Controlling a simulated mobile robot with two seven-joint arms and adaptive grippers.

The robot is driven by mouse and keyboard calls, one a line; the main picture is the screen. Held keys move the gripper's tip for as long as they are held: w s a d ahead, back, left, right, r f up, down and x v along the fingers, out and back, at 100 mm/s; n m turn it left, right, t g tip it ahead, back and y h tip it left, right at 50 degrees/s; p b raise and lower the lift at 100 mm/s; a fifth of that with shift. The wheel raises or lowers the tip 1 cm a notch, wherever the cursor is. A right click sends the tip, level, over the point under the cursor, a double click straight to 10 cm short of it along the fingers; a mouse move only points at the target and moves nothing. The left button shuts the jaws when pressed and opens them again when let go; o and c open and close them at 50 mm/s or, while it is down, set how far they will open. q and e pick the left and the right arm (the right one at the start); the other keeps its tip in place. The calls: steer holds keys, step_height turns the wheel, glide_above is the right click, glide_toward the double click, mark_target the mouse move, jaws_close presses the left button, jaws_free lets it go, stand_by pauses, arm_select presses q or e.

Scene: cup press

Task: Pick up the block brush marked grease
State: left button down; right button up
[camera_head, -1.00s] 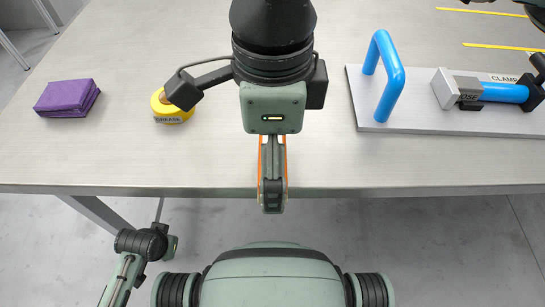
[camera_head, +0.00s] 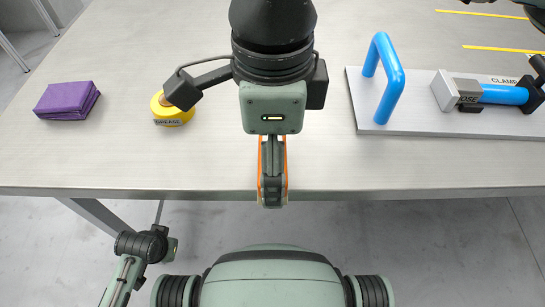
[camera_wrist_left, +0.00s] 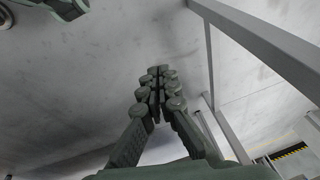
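I cannot make out bristles. My right gripper (camera_head: 272,192) is at the centre, near the table's front edge, well right of the yellow piece. Its upper finger is seen edge-on, with orange strips showing along both sides; whether it grips something orange is hidden. My left gripper (camera_wrist_left: 160,85) shows in the left wrist view with its fingers together and empty, over the floor.
A purple folded cloth (camera_head: 67,101) lies left of the yellow piece. A grey board (camera_head: 420,120) with a blue handle (camera_head: 388,78) and a blue clamp (camera_head: 500,94) is at the right. Bare tabletop lies between. A table leg (camera_wrist_left: 215,120) stands right of my left gripper.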

step_height(320, 180, up, 4)
steer(key=shift+f, duration=0.15)
arm_select(q)
steer(key=r, duration=0.2)
steer(key=r+b, duration=0.1)
steer(key=r, duration=0.1)
steer(key=shift+a, duration=0.2)
arm_select(e)
steer(key=s+a+r, duration=0.1)
steer(key=a+r, duration=0.6)
steer(key=a, duration=0.4)
steer(key=shift+a, duration=0.3)
arm_select(q)
steer(key=shift+f, duration=0.15)
arm_select(e)
steer(key=shift+s+a, duration=0.1)
